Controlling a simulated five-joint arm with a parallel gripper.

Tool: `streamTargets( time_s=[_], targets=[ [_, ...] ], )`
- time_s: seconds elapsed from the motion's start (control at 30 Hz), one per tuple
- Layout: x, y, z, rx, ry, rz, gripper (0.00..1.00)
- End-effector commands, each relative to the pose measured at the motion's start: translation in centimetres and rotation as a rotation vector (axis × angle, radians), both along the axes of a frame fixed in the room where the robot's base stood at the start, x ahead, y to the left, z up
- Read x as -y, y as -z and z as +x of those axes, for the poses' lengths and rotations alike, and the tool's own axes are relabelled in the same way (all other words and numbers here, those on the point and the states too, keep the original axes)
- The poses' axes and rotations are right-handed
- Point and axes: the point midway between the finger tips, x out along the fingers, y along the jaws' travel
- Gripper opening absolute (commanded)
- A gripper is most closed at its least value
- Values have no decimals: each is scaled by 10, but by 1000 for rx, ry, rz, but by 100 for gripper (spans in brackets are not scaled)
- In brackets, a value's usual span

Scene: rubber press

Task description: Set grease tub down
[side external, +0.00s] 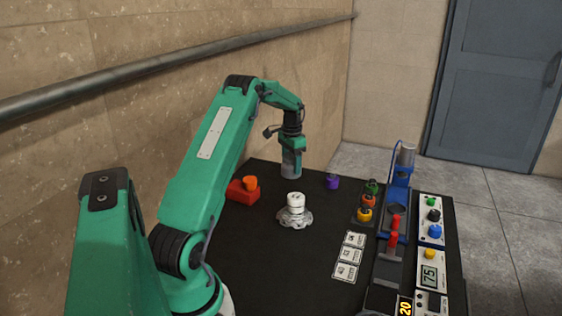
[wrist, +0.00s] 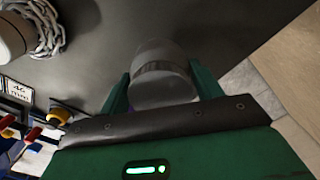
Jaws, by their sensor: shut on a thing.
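The grease tub (side external: 291,169) is a grey, round tub near the back edge of the dark table in the side view. My gripper (side external: 291,152) points down and is shut on it. In the wrist view the tub (wrist: 162,76) sits between the two green fingers of my gripper (wrist: 160,88), one on each side. Its base is at or just above the table top; I cannot tell whether it touches.
A red block with an orange piece (side external: 243,190) lies to the left. A white cylinder (side external: 295,200) stands in a coiled chain (side external: 295,217) in front. A purple piece (side external: 332,182) is to the right. A blue press (side external: 397,195) and label cards (side external: 350,255) are further right.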

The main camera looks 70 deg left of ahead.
Motion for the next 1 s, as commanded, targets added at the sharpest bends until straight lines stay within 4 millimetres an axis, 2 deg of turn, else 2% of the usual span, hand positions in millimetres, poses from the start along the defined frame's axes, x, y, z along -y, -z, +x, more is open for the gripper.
streamTargets(
  time_s=[0.3,0.8,0.83,0.93,1.0],
  targets=[
    [1,32,0,-1,0,-1,32],
    [0,39,0,0,0,0,32],
    [1,40,0,-1,0,-1,68],
    [1,39,0,-1,0,-1,86],
    [1,39,0,-1,0,-1,86]
  ],
)
